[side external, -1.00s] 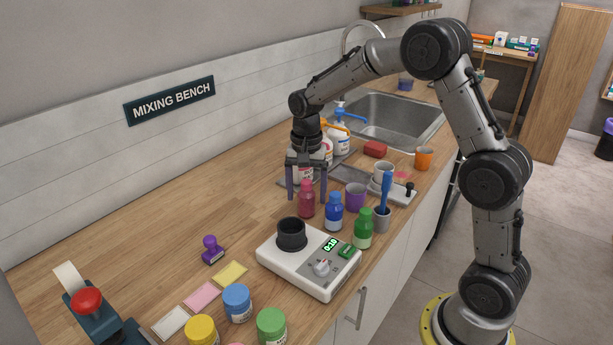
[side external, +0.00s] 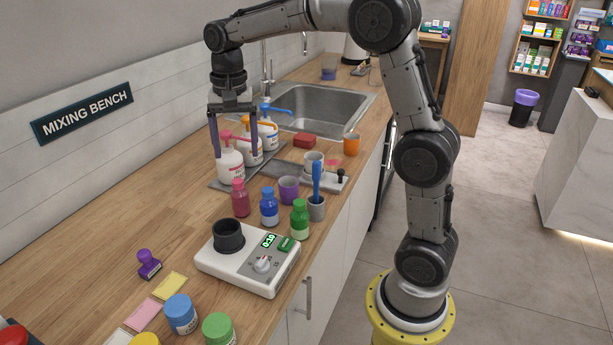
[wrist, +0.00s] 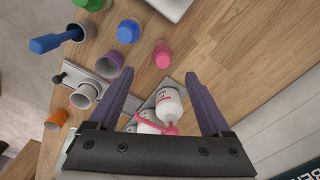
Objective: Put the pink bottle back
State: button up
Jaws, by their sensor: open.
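The small pink bottle (side external: 240,198) stands upright on the wooden counter, left of a blue bottle (side external: 269,208) and a green bottle (side external: 299,218). It also shows in the wrist view (wrist: 162,58), just beyond my fingertips and apart from them. My gripper (side external: 235,156) is open and empty, raised above the counter. In the side view its fingers overlap the white pump bottle with the pink pump (side external: 230,165). That pump bottle shows low between the fingers in the wrist view (wrist: 168,106).
A white device with a black cup (side external: 250,258) stands in front of the bottles. A purple cup (side external: 289,190) and a grey cup with a blue-handled tool (side external: 316,208) are close by on the right. The sink (side external: 320,105) is behind. The left counter is largely clear.

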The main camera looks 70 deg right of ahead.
jog(key=s+a+r+n+t, duration=0.1)
jog(key=s+a+r+n, duration=0.15)
jog(key=s, duration=0.35)
jog(key=s+a+r+n+t, duration=0.1)
jog(key=s+a+n, duration=0.15)
jog(key=s, duration=0.35)
jog(key=s+f+n+t, duration=0.1)
jog(key=s+f+n, duration=0.1)
jog(key=s, duration=0.4)
jog(key=s+a+f+n+t, duration=0.1)
jog(key=s+f+n+t, duration=0.1)
jog(key=s+n, duration=0.3)
jog(key=shift+s+a, duration=0.3)
jog(key=shift+s, duration=0.55)
